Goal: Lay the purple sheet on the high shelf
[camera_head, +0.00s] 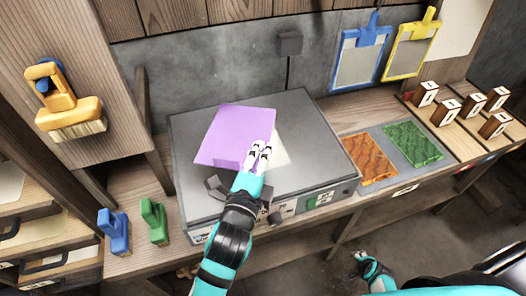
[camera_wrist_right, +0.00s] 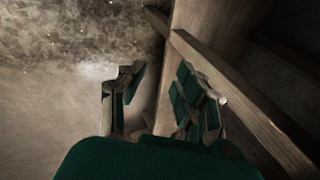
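The purple sheet (camera_head: 225,133) is over the top of a grey flat-topped machine (camera_head: 315,135) on the workbench, partly covering a pale sheet (camera_head: 279,151). My left gripper (camera_head: 262,150) is at the purple sheet's right part, its white fingers close together and overlapping it. Whether they pinch the sheet or only lie over it cannot be told. My right gripper (camera_head: 362,265) is low in front of the bench, away from the sheet. In the right wrist view my right gripper (camera_wrist_right: 158,95) has its fingers apart with nothing between them. I cannot make out which surface is the high shelf.
Orange (camera_head: 369,158) and green (camera_head: 411,144) textured plates lie right of the machine. Stamped wooden blocks (camera_head: 446,111) stand farther right. Blue (camera_head: 115,232) and green (camera_head: 154,221) handled tools stand at left. A yellow brush (camera_head: 70,112) is at upper left. Blue (camera_head: 360,58) and yellow (camera_head: 410,50) frames hang behind.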

